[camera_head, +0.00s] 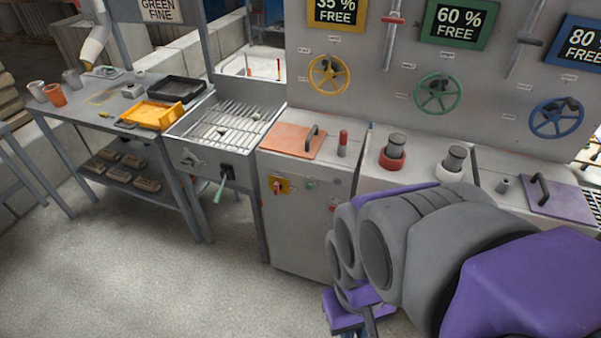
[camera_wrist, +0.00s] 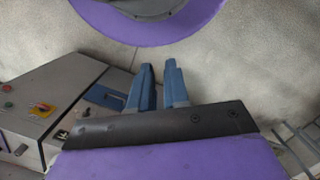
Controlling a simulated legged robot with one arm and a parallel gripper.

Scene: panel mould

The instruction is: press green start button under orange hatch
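The orange hatch (camera_head: 288,140) lies flat on top of a grey cabinet, with a black handle (camera_head: 311,140) on its right part. The small green button (camera_head: 310,184) is on the cabinet's front face below the hatch. In the wrist view, a green button (camera_wrist: 7,104) shows at the left edge. My gripper (camera_wrist: 160,75) has two blue fingers with a narrow gap between them and nothing held. In the head view its purple body (camera_head: 345,310) is low, in front of and right of the cabinet; the fingertips are not clear there.
Beside the green button are a yellow plate with a red switch (camera_head: 278,186) and a small red button (camera_head: 333,205). A green-handled lever (camera_head: 219,190) sticks out left of the cabinet. The concrete floor (camera_head: 150,290) in front is clear.

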